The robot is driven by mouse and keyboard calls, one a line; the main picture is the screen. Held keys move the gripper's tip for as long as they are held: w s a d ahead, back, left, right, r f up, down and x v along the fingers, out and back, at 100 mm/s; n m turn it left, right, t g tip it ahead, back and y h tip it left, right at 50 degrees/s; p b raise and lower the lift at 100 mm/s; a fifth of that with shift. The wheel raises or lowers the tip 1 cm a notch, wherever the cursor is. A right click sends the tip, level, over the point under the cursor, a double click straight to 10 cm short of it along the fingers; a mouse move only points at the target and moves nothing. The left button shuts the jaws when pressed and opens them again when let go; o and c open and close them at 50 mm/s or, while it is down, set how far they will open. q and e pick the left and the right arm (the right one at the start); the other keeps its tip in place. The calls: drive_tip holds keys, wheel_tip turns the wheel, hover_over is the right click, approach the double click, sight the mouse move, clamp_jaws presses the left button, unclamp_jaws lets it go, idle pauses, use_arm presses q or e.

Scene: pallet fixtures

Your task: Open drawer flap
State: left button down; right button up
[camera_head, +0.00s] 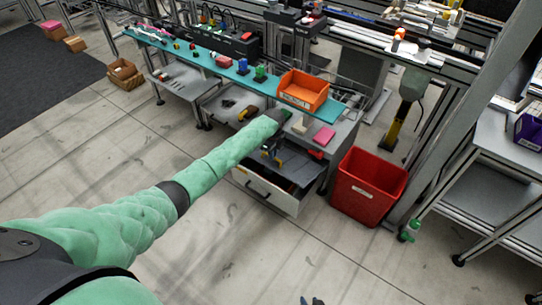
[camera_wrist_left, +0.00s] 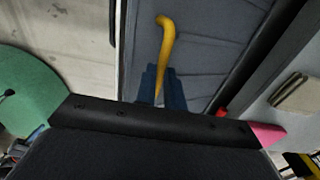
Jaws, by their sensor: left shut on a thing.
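A drawer with a pale front (camera_head: 265,190) and a dark handle stands pulled out under the bench at centre. My left gripper (camera_head: 275,152) reaches over the open drawer. In the left wrist view its dark blue fingers (camera_wrist_left: 162,85) are shut on a yellow hooked piece (camera_wrist_left: 166,38), which lies over the drawer's grey inside (camera_wrist_left: 215,45). I cannot tell whether that piece is fixed to the drawer. Only the dark tips of what looks like my right gripper (camera_head: 312,300) show at the bottom edge, too little to judge.
A red bin (camera_head: 368,187) stands on the floor right of the drawer. An orange tray (camera_head: 303,90) sits on the teal shelf (camera_head: 205,62) above. A pink block (camera_head: 324,136) lies on the cabinet top. The floor in front is clear.

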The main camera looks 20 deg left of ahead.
use_arm(q)
drive_tip(key=c, duration=1.5)
unclamp_jaws()
drive_tip(key=shift+w+r, duration=0.1)
drive_tip(key=shift+r, duration=3.8)
